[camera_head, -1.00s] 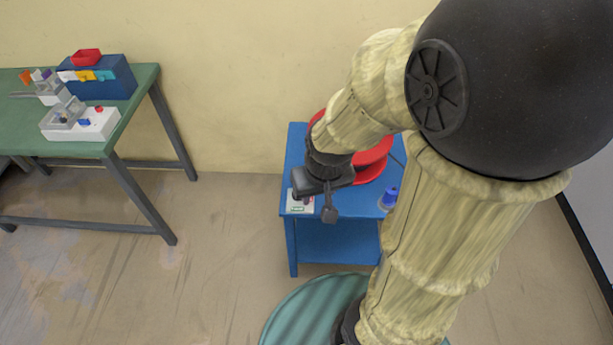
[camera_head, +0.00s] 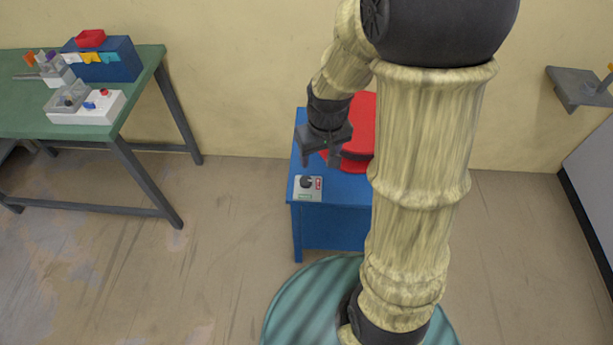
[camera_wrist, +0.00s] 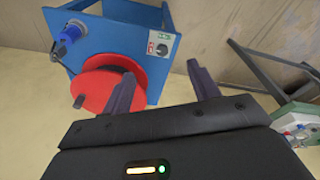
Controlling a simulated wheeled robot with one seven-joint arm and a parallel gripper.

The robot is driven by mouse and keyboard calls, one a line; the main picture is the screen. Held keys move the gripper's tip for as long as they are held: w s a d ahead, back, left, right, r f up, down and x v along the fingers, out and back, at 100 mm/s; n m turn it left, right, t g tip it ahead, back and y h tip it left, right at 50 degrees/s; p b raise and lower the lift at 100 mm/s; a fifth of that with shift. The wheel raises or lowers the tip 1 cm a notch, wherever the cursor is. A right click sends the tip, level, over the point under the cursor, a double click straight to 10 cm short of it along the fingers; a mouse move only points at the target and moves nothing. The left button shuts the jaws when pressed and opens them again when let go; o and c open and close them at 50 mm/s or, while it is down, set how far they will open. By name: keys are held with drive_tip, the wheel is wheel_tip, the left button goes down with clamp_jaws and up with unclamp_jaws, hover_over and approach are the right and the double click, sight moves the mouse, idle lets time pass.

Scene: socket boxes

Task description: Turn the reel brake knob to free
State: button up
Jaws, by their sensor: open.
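The brake knob (camera_head: 306,183) is a small dark knob on a pale plate (camera_head: 309,194) with red and green labels. The plate lies near the front left corner of the blue stand's top. In the wrist view the dark knob (camera_wrist: 161,48) shows beyond my fingers. The red reel (camera_head: 360,135) stands on the stand behind the plate, partly hidden by my arm; it also shows in the wrist view (camera_wrist: 105,88). My gripper (camera_head: 320,162) is open and empty, above and behind the knob and apart from it. In the wrist view its fingers (camera_wrist: 163,85) are spread wide.
The blue stand (camera_head: 330,225) is partly hidden by my arm. A blue connector (camera_wrist: 70,32) sits on it in the wrist view. A green table (camera_head: 95,130) with boxes stands at the left. A grey wall shelf (camera_head: 580,90) is at the right. Floor between table and stand is clear.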

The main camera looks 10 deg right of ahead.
sight(306, 180)
drive_tip(key=w+f+n+g, duration=0.1)
drive_tip(key=w+f+n, duration=0.2)
drive_tip(key=w+f, duration=0.7)
drive_tip(key=w, duration=0.3)
drive_tip(key=shift+a+f+n+g, duration=0.15)
drive_tip(key=shift+f+n+g, duration=0.25)
drive_tip(key=shift+f, duration=0.1)
wheel_tip(306, 180, down, 17)
drive_tip(key=shift+f+p, duration=0.1)
drive_tip(key=shift+p, duration=0.85)
drive_tip(key=c, duration=1)
